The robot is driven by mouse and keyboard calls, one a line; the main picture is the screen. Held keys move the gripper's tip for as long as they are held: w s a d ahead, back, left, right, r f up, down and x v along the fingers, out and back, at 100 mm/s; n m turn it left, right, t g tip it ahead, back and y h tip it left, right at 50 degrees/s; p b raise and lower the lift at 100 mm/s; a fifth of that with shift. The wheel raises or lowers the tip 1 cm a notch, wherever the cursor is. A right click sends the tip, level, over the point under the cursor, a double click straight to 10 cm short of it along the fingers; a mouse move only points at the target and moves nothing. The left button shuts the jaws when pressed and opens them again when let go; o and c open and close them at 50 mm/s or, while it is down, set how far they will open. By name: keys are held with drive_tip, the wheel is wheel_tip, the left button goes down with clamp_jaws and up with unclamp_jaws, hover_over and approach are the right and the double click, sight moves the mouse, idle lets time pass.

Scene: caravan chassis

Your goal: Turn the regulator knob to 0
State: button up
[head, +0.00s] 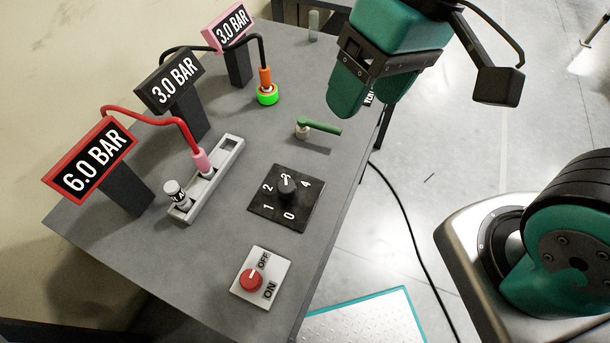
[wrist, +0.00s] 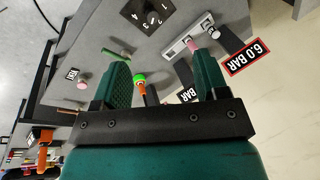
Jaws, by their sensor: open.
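The regulator knob (head: 287,187) is a black knob on a square black dial plate (head: 300,215) marked with the numbers 0 to 4. The knob appears turned toward the 3, at the plate's far side; the 0 is on the near side. My gripper (head: 362,100) is teal, open and empty. It hangs above the table's right edge, up and to the right of the dial and apart from it. Its two fingers (wrist: 162,68) also show in the wrist view.
A green lever (head: 322,127) stands between dial and gripper. A red OFF/ON switch (head: 251,281) lies nearer. Left are a grey rack (head: 214,178) with a pink plug (head: 202,162), hoses and signs reading 6.0 BAR (head: 88,171) and 3.0 BAR. An orange-green connector (head: 266,90) stands farther back.

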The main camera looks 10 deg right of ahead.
drive_tip(key=w+a+f+m+h+b, duration=0.1)
drive_tip(key=w+a+f+m+b, duration=0.25)
drive_tip(key=f+m, duration=0.2)
drive_tip(key=m+h+b, duration=0.2)
drive_tip(key=m+b, duration=0.1)
drive_tip(key=m, duration=0.4)
approach(286, 185)
wheel_tip(286, 185, down, 10)
drive_tip(key=shift+s+a+r, duration=0.1)
drive_tip(key=c, duration=0.9)
